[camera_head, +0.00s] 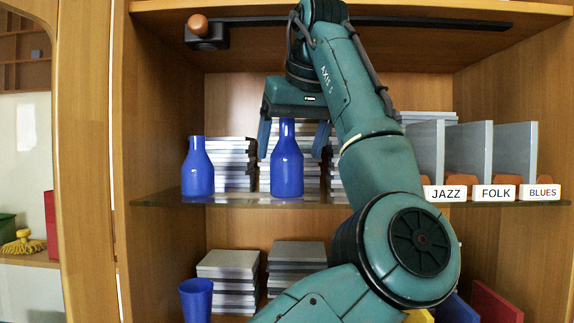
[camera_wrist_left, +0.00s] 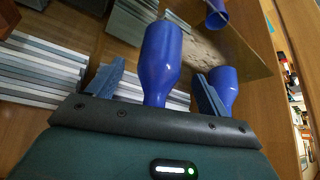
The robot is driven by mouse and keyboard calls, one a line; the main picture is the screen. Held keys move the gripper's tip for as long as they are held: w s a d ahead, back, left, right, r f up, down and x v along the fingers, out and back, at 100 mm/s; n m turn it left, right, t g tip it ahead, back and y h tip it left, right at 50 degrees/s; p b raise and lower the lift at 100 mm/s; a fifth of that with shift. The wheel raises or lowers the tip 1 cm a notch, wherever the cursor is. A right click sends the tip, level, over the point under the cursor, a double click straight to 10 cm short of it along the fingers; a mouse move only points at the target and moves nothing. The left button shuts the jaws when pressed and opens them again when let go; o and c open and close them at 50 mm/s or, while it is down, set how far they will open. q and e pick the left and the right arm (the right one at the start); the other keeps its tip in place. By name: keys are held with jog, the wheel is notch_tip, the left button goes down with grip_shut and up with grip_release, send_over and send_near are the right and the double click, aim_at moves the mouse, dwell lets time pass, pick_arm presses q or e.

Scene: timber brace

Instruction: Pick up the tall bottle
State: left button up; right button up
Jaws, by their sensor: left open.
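The tall blue bottle (camera_head: 287,172) stands upright on the glass shelf (camera_head: 240,201). It also shows in the left wrist view (camera_wrist_left: 160,62), with its neck toward the palm. My left gripper (camera_head: 291,150) is open above the shelf, with one blue finger on each side of the bottle's neck. The wrist view shows gaps between the bottle and both fingers (camera_wrist_left: 157,88). A second, shorter blue bottle (camera_head: 198,172) stands to the left on the same shelf. In the wrist view this bottle (camera_wrist_left: 226,88) is just outside one finger. My right gripper is not in view.
Stacks of grey cases (camera_head: 234,160) stand behind the bottles. Dividers labelled JAZZ (camera_head: 446,193), FOLK (camera_head: 496,193) and BLUES (camera_head: 541,193) stand to the right. A blue cup (camera_head: 196,298) is on the lower level. A dark rail (camera_head: 430,22) runs overhead.

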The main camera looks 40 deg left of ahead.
pick_arm(q)
jog(key=shift+x, duration=1.2)
jog(key=shift+r, duration=0.1)
jog(key=c, duration=1.2)
